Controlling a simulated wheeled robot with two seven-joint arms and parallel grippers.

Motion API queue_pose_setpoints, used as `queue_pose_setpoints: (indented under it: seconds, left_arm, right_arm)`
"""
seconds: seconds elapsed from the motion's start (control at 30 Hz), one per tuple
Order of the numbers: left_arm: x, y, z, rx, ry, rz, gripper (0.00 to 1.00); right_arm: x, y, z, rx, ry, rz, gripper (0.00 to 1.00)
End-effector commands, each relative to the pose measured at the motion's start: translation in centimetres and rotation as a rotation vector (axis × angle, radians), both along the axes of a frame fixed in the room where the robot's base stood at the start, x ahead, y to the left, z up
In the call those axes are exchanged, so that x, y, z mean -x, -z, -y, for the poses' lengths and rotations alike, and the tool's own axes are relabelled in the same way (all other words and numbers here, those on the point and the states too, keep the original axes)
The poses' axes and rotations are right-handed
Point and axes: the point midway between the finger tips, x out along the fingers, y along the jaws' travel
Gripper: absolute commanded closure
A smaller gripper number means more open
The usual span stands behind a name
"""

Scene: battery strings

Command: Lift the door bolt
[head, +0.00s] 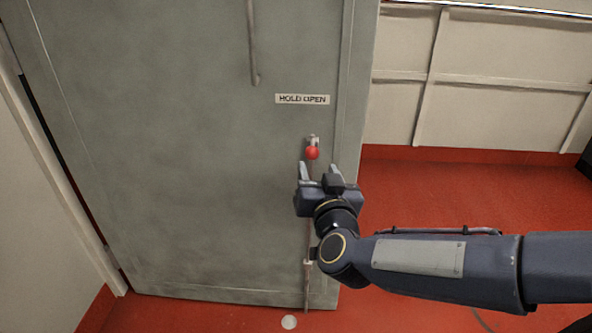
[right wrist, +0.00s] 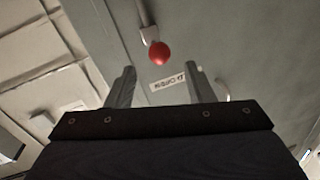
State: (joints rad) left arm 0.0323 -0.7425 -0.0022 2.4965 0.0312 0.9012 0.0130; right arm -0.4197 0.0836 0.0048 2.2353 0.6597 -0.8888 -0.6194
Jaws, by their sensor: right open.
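The door bolt is a thin vertical rod with a red ball knob (head: 312,153) near the right edge of the grey door (head: 190,150). Its lower rod (head: 307,285) runs down to the door's bottom edge. My right gripper (head: 318,168) is open and empty, just below the knob in the head view. In the right wrist view the knob (right wrist: 159,53) shows beyond and between the open fingers (right wrist: 162,82), apart from them. My gripper and wrist hide the middle of the rod. My left gripper is not in view.
A "HOLD OPEN" label (head: 302,99) is above the knob, with a vertical handle (head: 253,45) higher up. A cream panelled wall (head: 480,90) stands at the right. The red floor (head: 450,190) is clear there. A pale round spot (head: 289,322) lies on the floor below the door.

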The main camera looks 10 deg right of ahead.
Motion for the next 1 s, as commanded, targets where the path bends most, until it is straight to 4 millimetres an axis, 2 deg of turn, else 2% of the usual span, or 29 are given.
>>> queue_pose_setpoints:
  seconds: [0.17,0.4,0.53,0.7,0.9,0.93,1.0]
  left_arm:
    - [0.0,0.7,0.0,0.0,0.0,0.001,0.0]
    - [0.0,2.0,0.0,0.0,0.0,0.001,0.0]
    - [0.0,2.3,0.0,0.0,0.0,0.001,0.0]
    - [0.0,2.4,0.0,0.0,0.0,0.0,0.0]
    - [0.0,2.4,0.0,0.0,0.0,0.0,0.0]
    - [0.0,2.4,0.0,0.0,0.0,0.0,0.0]
    - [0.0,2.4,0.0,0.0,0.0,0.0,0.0]
  right_arm:
    - [-1.6,0.2,0.2,0.004,0.013,0.006,0.52]
    - [-5.5,0.3,0.5,0.004,0.011,0.006,0.52]
    - [-7.0,0.2,0.6,0.004,0.01,0.005,0.52]
    - [-7.8,0.1,0.7,0.003,0.009,0.005,0.52]
    - [-7.8,0.0,0.7,0.003,0.009,0.005,0.52]
    - [-7.8,0.1,0.7,0.003,0.009,0.005,0.53]
    - [-7.8,0.1,0.7,0.003,0.009,0.005,0.62]
